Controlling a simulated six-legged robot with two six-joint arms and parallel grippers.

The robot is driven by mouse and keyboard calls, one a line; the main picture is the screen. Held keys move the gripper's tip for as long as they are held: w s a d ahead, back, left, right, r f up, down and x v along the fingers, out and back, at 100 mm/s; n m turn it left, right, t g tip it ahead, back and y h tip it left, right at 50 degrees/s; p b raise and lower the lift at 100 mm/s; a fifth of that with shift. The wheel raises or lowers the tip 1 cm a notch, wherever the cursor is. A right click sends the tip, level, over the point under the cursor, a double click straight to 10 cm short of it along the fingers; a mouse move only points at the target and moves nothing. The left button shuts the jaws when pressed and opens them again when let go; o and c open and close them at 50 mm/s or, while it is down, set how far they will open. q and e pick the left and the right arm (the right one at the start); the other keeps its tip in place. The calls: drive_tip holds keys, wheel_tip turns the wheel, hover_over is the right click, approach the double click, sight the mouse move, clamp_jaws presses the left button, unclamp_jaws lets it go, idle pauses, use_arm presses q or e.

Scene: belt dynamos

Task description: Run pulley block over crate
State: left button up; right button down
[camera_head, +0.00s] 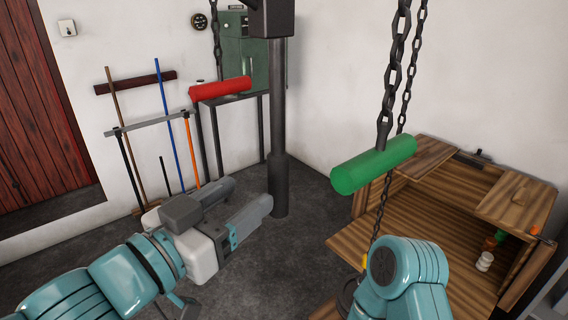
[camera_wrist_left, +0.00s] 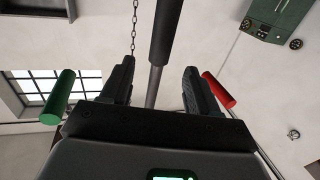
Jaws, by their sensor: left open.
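A wooden crate (camera_head: 345,243) with raised flaps stands at the right in the head view. A green grip (camera_head: 373,165) hangs on a dark chain (camera_head: 395,75) before it; a red grip (camera_head: 220,87) hangs on another chain further back. Both the green grip (camera_wrist_left: 58,97) and the red grip (camera_wrist_left: 218,90) show in the left wrist view. A dark piece (camera_head: 347,292) low by the chain, partly behind my right arm, may be the pulley block. My left gripper (camera_head: 247,196) is open and empty, left of the post, apart from both grips. My right gripper is hidden.
A dark vertical post (camera_head: 278,130) stands between the left gripper and the crate. A green cabinet (camera_head: 245,50) sits on a stand at the back. Long-handled tools (camera_head: 165,125) lean on the wall. Small white pieces (camera_head: 485,261) lie in the crate. Grey floor is clear beyond the gripper.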

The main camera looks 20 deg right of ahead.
sight(287, 163)
use_arm(q)
drive_tip(key=x, duration=1.1)
drive_tip(key=shift+w+d+f+p, duration=0.1)
drive_tip(key=shift+w+d+p, duration=0.1)
drive_tip(key=shift+p, duration=0.2)
drive_tip(key=shift+a, duration=0.1)
clamp_jaws()
